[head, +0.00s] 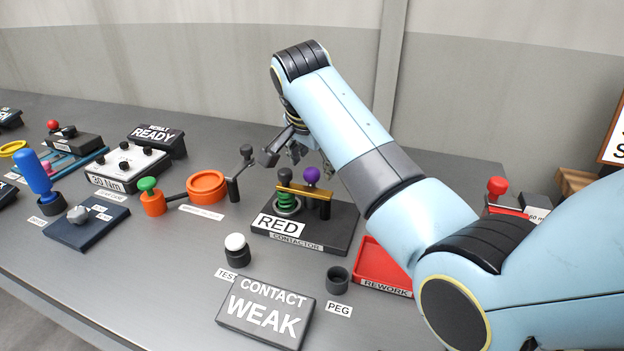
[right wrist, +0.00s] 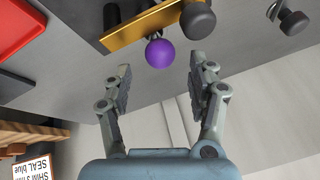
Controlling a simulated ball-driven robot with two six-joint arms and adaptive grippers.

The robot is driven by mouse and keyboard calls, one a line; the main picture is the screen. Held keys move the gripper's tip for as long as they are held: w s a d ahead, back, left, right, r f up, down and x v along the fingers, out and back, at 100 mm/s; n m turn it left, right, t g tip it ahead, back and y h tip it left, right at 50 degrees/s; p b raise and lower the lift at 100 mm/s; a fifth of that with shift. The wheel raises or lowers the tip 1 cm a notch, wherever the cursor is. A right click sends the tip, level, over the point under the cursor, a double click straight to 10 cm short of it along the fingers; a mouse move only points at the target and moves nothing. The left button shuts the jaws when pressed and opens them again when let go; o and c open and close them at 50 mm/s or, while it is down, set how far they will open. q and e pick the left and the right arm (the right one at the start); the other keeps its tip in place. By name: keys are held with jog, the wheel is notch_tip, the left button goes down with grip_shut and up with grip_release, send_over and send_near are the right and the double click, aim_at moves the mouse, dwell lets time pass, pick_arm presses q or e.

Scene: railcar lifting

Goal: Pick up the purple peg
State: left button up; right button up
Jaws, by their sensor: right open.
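The purple peg (head: 312,175) shows as a round purple knob at the gold bar (head: 304,190) on the dark contactor base (head: 333,232). In the right wrist view the purple peg (right wrist: 160,53) hangs beside the gold bar (right wrist: 150,22), just beyond and between the fingertips. My right gripper (head: 283,150) is open and empty behind the contactor; its fingers also show in the right wrist view (right wrist: 158,75). It does not touch the peg. The peg's lower part is hidden. My left gripper is out of view.
A dark knob (head: 284,174) stands beside the peg on the same bar, above a green spring (head: 287,199). A crank handle (head: 246,152) stands left of my gripper. A red rework tray (head: 375,262) and a dark peg cup (head: 337,279) are in front. Grey table is bare behind.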

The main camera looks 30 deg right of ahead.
aim_at(312, 169)
jog(key=x, duration=0.4)
jog(key=shift+a+f, duration=0.2)
jog(key=shift+f, duration=0.2)
jog(key=shift+c, duration=0.3)
jog(key=shift+r, duration=0.1)
grip_shut()
